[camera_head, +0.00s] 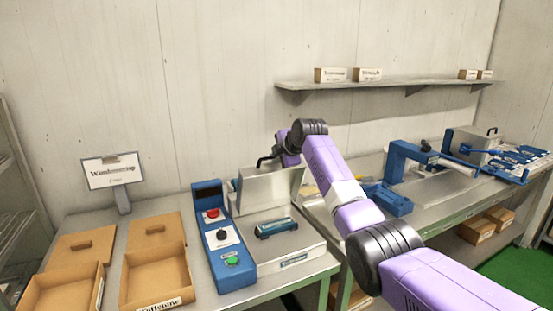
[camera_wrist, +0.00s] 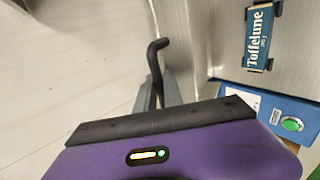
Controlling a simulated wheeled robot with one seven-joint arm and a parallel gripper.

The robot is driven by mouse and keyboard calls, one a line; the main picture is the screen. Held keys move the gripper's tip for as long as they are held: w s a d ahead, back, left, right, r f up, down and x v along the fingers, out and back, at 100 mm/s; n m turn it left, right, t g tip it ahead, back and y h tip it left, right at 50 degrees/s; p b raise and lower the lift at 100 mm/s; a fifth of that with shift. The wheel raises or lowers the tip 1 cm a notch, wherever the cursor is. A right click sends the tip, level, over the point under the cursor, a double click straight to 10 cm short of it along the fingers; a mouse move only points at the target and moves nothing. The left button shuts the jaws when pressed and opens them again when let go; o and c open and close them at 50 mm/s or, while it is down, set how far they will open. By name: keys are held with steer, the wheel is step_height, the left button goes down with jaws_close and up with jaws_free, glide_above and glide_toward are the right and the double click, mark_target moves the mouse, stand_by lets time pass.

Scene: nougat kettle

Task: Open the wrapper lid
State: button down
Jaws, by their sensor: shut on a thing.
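The wrapper's metal lid (camera_head: 268,192) stands raised, nearly upright, at the back of the wrapper (camera_head: 290,255) in the head view. It shows as a steel panel in the wrist view (camera_wrist: 182,40). In the wrist view, my gripper (camera_wrist: 160,92) is shut on the black hooked handle (camera_wrist: 156,58). Part of the lid is behind my arm in the head view. A blue bar labelled Toffelune (camera_wrist: 262,38) lies on the wrapper's bed, also in the head view (camera_head: 276,228).
A blue control panel (camera_head: 225,245) with red, black and green controls borders the wrapper on the left. Cardboard trays (camera_head: 155,275) and a sign (camera_head: 111,172) stand farther left. Blue equipment (camera_head: 400,165) fills the right bench. A wall shelf (camera_head: 390,84) holds small boxes.

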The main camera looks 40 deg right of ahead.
steer(key=c, duration=1.5)
jaws_free()
steer(key=shift+f, duration=0.15)
steer(key=shift+s+f, duration=0.1)
steer(key=shift+r+b+v, duration=0.25)
steer(key=shift+b+v, duration=0.8)
steer(key=shift+v, duration=3.05)
